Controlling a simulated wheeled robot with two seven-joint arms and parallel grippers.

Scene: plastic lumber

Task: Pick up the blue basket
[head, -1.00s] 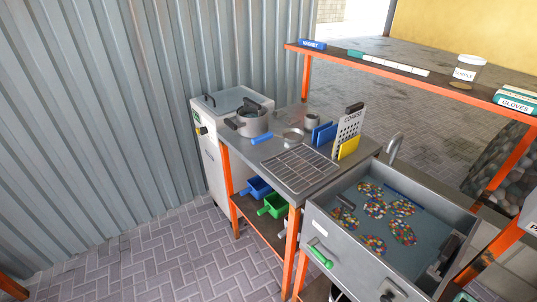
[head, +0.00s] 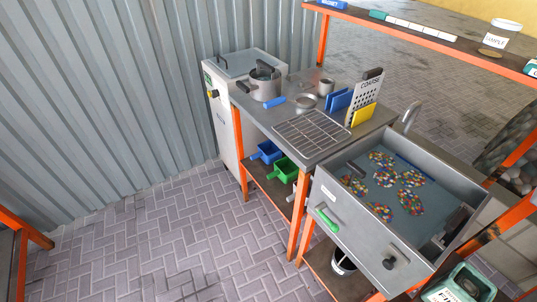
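A small blue basket (head: 267,152) sits on the lower shelf under the metal worktable, at its left end. A similar green container (head: 285,169) stands right beside it, nearer the front. The tabletop is above both, and part of the blue basket's back is in its shade. Neither of my grippers shows in the head view.
An orange leg (head: 238,148) stands left of the blue basket. A metal sink (head: 352,225) with colourful pellet piles juts out to the right. A pot (head: 264,85) and wire rack (head: 312,133) are on the table. Brick floor (head: 170,230) in front is clear.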

